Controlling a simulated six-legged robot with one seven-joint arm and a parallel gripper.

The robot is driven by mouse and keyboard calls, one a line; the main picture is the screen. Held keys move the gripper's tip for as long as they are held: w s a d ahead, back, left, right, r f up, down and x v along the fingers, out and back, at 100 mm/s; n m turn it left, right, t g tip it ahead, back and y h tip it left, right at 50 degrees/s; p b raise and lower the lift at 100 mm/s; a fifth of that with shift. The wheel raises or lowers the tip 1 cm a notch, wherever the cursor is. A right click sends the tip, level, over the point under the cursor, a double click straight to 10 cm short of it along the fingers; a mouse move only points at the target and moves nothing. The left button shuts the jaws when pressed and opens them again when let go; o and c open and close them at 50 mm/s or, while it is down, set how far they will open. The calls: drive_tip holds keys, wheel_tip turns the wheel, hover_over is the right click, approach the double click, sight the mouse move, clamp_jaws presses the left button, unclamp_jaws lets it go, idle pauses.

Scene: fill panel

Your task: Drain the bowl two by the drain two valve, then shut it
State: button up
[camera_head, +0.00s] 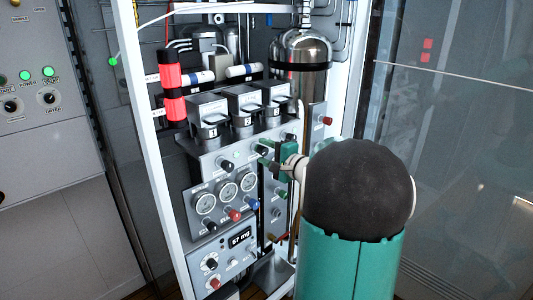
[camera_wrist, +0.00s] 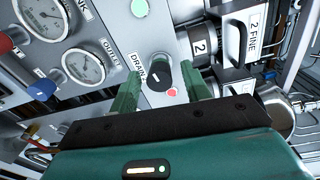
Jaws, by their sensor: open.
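A black knob (camera_wrist: 158,76) with a white pointer line is on the grey panel, beside a label reading "DRAIN"; the label's number is not readable. A small red lamp (camera_wrist: 172,92) shows by the knob. My gripper (camera_wrist: 162,86) is open, one green finger on each side of the knob; I cannot tell whether they touch it. In the head view my gripper (camera_head: 268,154) is at the panel's upper right, hiding part of it. Bowl two (camera_head: 243,122), marked "2", is the middle of three metal bowls; its "2" collar (camera_wrist: 199,46) is close to the right finger.
Gauges (camera_head: 227,191) and coloured knobs (camera_head: 234,215) lie left of and below my gripper. A display (camera_head: 240,238) reads "57 mg". A white frame post (camera_head: 150,150) stands left, and a metal tank (camera_head: 302,65) is behind. A glass wall (camera_head: 460,120) is at right.

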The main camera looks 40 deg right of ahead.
drive_tip(key=shift+s, duration=0.1)
drive_tip(key=s, duration=1.3)
drive_tip(key=shift+s+r, duration=0.3)
drive_tip(key=shift+d, duration=0.1)
drive_tip(key=w+a+f+n+g+y, duration=0.2)
drive_tip(key=a+n+g+y, duration=0.5)
drive_tip(key=a, duration=1.6)
drive_tip(key=s+a+f+n+g+h, duration=0.3)
drive_tip(key=s+a+n+h, duration=0.4)
drive_tip(key=s+a+n, duration=0.4)
drive_tip(key=shift+s+a+f+n+g, duration=0.2)
drive_tip(key=shift+a+n+g, duration=0.3)
drive_tip(key=shift+a+g, duration=0.6)
